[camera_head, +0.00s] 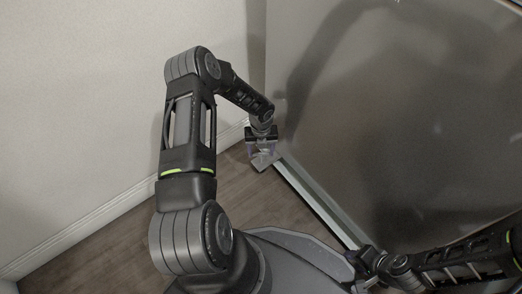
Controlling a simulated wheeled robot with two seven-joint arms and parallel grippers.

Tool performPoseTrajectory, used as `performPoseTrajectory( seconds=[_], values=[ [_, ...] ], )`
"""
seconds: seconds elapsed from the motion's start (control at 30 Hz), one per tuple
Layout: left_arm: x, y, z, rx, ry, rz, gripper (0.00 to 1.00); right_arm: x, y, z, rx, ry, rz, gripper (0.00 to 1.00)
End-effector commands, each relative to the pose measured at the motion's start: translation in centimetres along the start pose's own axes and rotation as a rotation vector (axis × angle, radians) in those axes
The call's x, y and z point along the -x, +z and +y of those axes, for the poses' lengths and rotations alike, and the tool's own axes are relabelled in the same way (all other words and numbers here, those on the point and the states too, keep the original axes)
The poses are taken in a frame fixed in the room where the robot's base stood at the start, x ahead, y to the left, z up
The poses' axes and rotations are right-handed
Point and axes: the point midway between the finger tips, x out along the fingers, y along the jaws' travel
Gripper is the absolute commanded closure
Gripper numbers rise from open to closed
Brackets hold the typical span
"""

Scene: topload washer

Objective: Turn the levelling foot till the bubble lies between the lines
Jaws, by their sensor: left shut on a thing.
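The washer (390,110) shows as a large grey panel filling the right of the head view, with a pale strip along its lower edge. My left gripper (263,160) reaches down to the washer's lower far corner, close to the floor. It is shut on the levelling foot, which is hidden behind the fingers. My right gripper (365,262) is low at the bottom, near the front end of the pale strip; it is small and dark, and its fingers cannot be made out. No bubble or lines can be seen in this view.
A pale wall (80,90) with a white baseboard (100,215) runs along the left and meets the washer side near the far corner. Brown wood floor (250,200) lies bare between the baseboard and the washer. My arms cast shadows on the panel.

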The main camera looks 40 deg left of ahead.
Motion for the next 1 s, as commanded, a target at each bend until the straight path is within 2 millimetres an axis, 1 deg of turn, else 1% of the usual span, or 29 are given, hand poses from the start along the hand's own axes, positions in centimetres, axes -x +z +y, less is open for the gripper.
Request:
performPoseTrajectory(
  seconds=[0.5,0.53,0.8,1.0],
  values=[
    [0.14,-0.02,-0.1,-0.029,-0.001,0.001,0.79,0.05,0.0,-0.01,0.0,0.0,0.0,0.64],
    [0.14,-0.02,-0.09,-0.029,-0.001,0.001,0.37,0.05,0.0,-0.01,0.0,0.0,0.0,0.64],
    [0.07,-0.01,-0.04,-0.028,0.0,0.0,0.16,0.02,0.0,-0.01,0.0,0.0,0.0,0.64],
    [0.04,-0.01,-0.02,-0.028,0.0,0.0,0.16,0.02,0.01,-0.01,0.0,0.0,0.0,0.64]
  ],
)
